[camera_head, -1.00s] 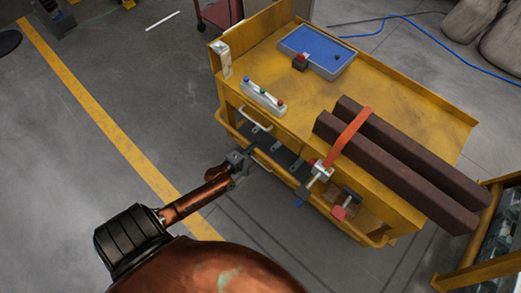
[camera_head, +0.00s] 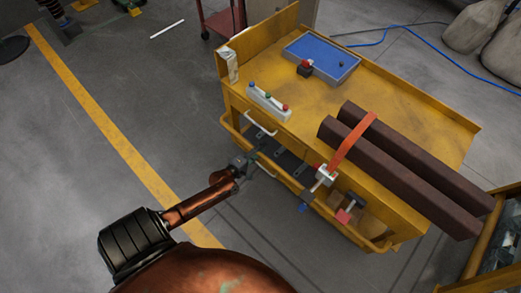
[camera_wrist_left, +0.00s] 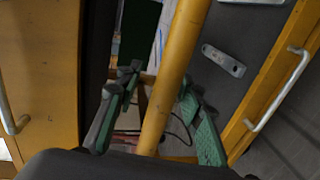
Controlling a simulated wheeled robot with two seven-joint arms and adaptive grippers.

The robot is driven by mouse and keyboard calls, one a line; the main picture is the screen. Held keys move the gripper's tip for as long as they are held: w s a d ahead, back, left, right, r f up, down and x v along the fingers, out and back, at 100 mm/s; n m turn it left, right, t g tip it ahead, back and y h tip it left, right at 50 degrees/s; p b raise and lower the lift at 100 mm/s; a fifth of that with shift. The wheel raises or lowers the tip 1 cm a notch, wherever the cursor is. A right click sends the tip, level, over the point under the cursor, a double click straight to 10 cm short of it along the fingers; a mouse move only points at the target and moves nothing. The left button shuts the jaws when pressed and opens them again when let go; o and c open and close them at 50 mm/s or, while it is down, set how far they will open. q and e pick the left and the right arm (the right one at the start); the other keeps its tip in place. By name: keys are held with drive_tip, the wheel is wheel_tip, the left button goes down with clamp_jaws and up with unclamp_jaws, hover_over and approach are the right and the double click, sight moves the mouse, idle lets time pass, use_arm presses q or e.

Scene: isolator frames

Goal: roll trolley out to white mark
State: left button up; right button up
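The yellow trolley (camera_head: 405,215) stands right of centre in the head view. A yellow rail runs along its near side, below the top. My left gripper (camera_head: 243,163) reaches that side, close to the rail. In the left wrist view my left gripper (camera_wrist_left: 160,108) is open, with green-padded fingers on either side of a yellow bar (camera_wrist_left: 177,60). Gaps show between the bar and the fingers. A short white mark (camera_head: 167,29) lies on the floor at upper left, beyond the yellow floor line. My right gripper is out of view.
The trolley carries a blue tray (camera_head: 320,48), a button box (camera_head: 268,103) and two dark brown beams (camera_head: 395,160) under an orange strap; the beams overhang its right end. A red cart (camera_head: 222,22) stands behind. A yellow frame (camera_head: 480,245) is close at right. Floor left is clear.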

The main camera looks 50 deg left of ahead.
use_arm(q)
drive_tip(key=shift+s, duration=0.45)
drive_tip(key=a+v, duration=0.1)
drive_tip(key=v, duration=1)
drive_tip(key=shift+d, duration=0.45)
drive_tip(key=shift+r, duration=0.15)
